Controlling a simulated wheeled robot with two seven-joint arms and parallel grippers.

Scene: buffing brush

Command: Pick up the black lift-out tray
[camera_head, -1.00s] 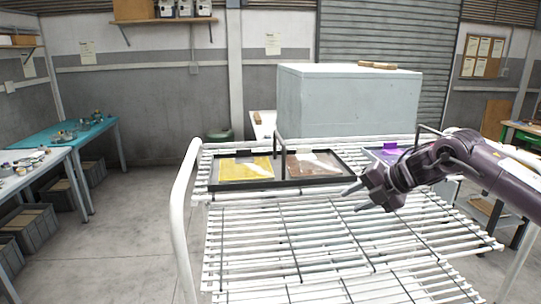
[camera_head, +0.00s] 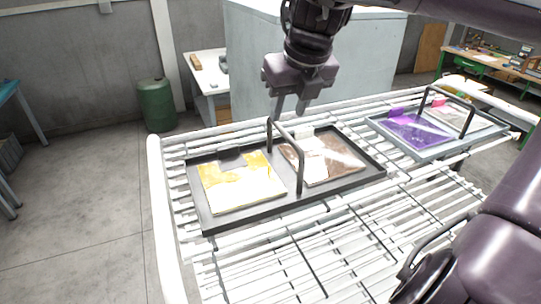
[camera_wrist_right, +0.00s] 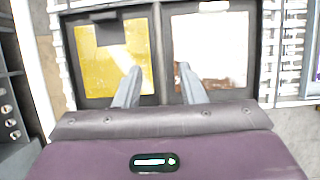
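The black lift-out tray (camera_head: 252,211) lies flat on the white slatted rack, with a yellow-and-white panel (camera_head: 243,183) in its left half and a brown-and-white panel (camera_head: 335,160) in its right half. A thin dark handle (camera_head: 284,143) arches over its middle. My right gripper (camera_head: 290,110) points down above the far end of the handle. In the right wrist view, its fingers (camera_wrist_right: 160,85) are open and apart, one on each side of the tray's middle line, with nothing held. Whether they touch the handle cannot be told. My left gripper is not in view.
A grey tray (camera_head: 437,150) with a purple panel and its own handle stands to the right on the rack (camera_head: 330,262). A large pale blue box (camera_head: 254,62) stands behind the rack. A green bin (camera_head: 156,106) is on the floor at left. The front of the rack is bare.

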